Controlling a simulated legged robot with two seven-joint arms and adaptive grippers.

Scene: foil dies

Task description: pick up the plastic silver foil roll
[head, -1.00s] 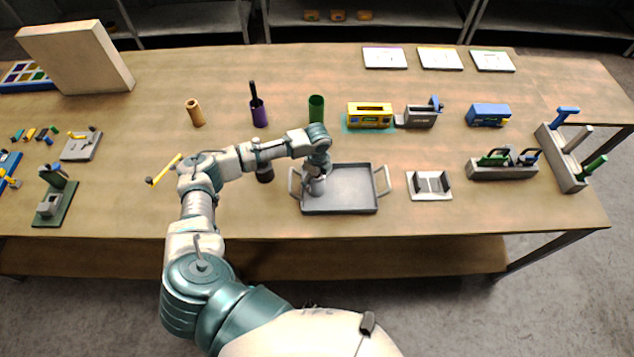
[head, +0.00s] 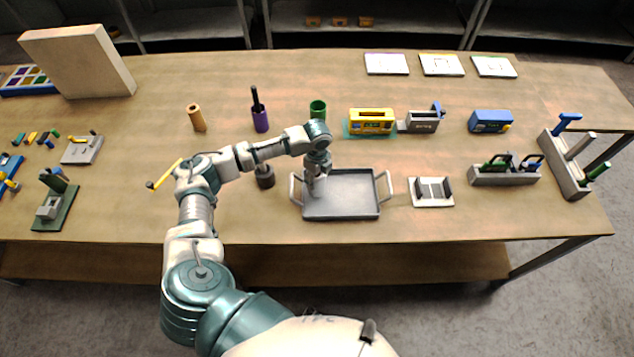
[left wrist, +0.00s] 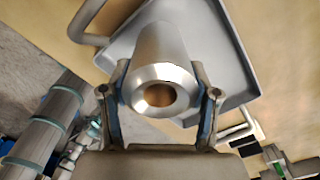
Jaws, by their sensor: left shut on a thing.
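The silver foil roll (left wrist: 162,58) is a shiny metallic cylinder with a hollow, brownish core at its near end. My left gripper (head: 316,188) is over the left part of the grey tray (head: 350,214). In the left wrist view its two fingers (left wrist: 160,100) are shut on the roll, one on each side near its open end. The grey tray shows behind the roll. In the head view the roll is mostly hidden by the gripper, and I cannot tell whether it touches the tray floor. My right gripper is not in view.
A dark cylinder (head: 265,178) stands left of the tray, close to my left arm. A green cup (head: 318,109) and a yellow box (head: 371,121) stand behind. A small white holder (head: 432,192) lies to the right. The table front is clear.

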